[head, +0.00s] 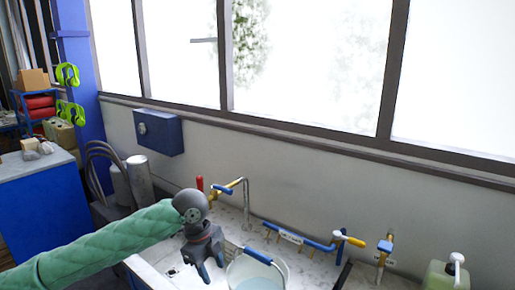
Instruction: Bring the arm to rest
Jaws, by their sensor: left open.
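My left arm (110,245), in a green quilted sleeve, reaches in from the left edge of the head view. My left gripper (211,268) hangs below its dark wrist, fingers pointing down, over the pale counter. Its fingers are apart and nothing shows between them. It is just left of a clear bucket (240,266) with a blue handle grip; whether they touch cannot be told. My right arm and gripper are not in view.
A faucet (246,200) with yellow and blue fittings stands behind the gripper. A blue pipe (300,238) with a yellow handle runs along the wall. A greenish jug (446,275) stands at the right. A blue cabinet (45,215) is at the left.

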